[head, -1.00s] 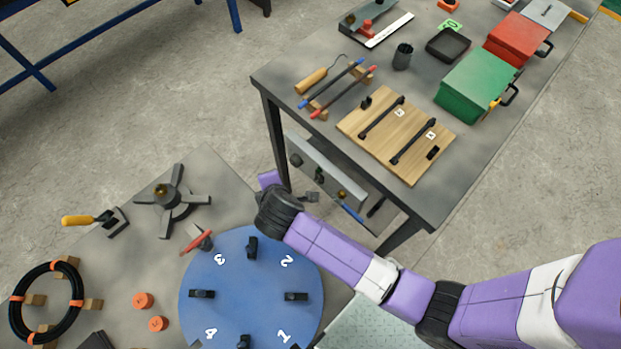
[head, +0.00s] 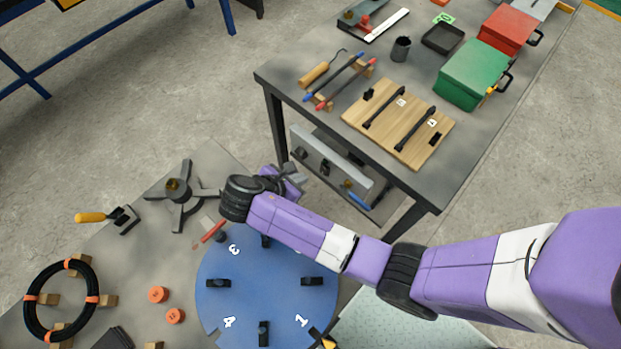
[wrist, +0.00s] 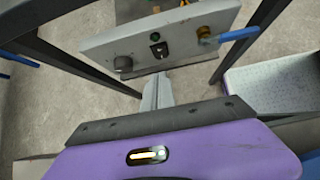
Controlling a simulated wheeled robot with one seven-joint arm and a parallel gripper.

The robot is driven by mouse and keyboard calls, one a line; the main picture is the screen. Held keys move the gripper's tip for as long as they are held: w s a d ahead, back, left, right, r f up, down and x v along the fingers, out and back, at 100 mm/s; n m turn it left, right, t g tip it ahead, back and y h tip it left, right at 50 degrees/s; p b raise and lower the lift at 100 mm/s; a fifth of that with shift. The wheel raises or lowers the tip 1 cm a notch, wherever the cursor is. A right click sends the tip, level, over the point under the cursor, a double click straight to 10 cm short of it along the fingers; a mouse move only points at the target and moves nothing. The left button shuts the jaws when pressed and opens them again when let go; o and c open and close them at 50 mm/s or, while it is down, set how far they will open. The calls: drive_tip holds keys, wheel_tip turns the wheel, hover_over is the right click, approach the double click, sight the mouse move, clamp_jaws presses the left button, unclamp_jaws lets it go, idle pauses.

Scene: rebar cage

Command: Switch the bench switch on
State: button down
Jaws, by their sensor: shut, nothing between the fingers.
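The bench switch (wrist: 159,49) is a small black rocker in a dark plate at the middle of a grey panel (wrist: 98,50). A round green part (wrist: 155,36) sits just above it. The panel hangs under the workbench and also shows in the head view (head: 313,144), where the switch (head: 325,168) is small. My gripper (wrist: 157,88) is shut and empty. In the wrist view its fingers point at the panel, just below the switch and apart from it. In the head view my gripper (head: 293,172) is near the panel's left part. I cannot tell the rocker's position.
A dark round knob (wrist: 123,64) is left of the switch; a brass valve (wrist: 205,34) with a blue handle (wrist: 238,34) is right. Table legs (wrist: 252,35) flank the panel. A blue turntable (head: 262,285) lies below my arm. The workbench top (head: 300,70) overhangs the panel.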

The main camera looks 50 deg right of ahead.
sight(324, 170)
drive_tip(key=x, duration=0.9)
drive_tip(key=shift+s+d, duration=0.2)
drive_tip(key=shift+d, duration=0.1)
drive_tip(key=shift+f, duration=0.15)
